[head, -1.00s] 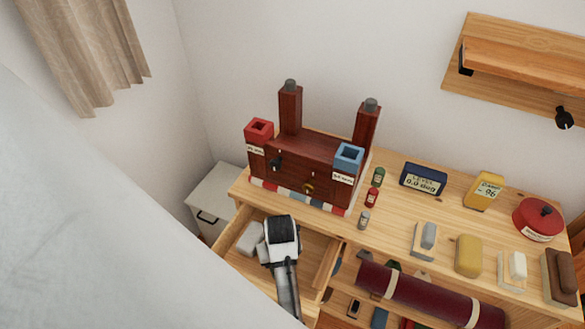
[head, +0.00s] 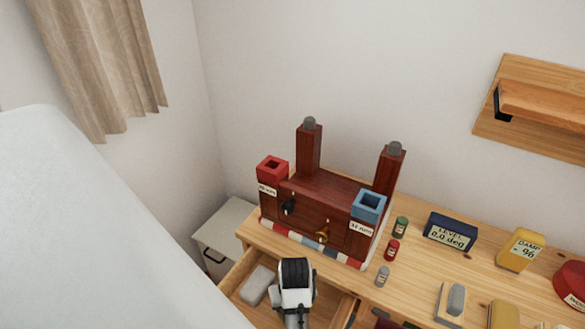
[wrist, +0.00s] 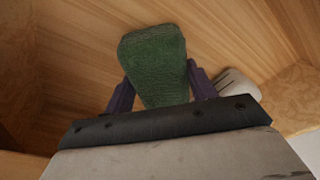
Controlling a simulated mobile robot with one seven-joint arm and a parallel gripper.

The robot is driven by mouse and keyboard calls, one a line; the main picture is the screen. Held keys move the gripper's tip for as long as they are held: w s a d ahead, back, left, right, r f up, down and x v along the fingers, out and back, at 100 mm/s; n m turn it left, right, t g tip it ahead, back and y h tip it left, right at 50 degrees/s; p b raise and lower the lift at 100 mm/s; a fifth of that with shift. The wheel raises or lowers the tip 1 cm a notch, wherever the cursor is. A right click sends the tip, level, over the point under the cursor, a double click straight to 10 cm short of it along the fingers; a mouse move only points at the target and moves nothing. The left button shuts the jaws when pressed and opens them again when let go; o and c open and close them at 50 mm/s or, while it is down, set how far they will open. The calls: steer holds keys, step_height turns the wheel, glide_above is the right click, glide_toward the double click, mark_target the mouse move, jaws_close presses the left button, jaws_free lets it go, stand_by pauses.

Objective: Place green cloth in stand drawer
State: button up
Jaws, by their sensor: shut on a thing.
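The green cloth (wrist: 155,62) is between the two fingers of my gripper (wrist: 158,88) in the wrist view, and the gripper is shut on it. Wooden boards show behind the cloth. In the head view my gripper (head: 295,285) is over the open stand drawer (head: 333,300), seen from above, and it hides the cloth. A pale block (head: 257,285) lies in the drawer to the left of my gripper; a pale piece (wrist: 238,84) also shows right of the fingers in the wrist view. I cannot tell whether the cloth touches the drawer floor.
A dark red timber brace model (head: 325,215) stands on the stand top (head: 415,285) behind the drawer. Small bottles (head: 392,250), a blue level (head: 450,231) and a yellow damp meter (head: 520,250) stand to its right. A white cabinet (head: 222,235) is at the left.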

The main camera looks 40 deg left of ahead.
steer(key=shift+f, duration=0.2)
steer(key=o, duration=0.9)
steer(key=shift+r, duration=0.15)
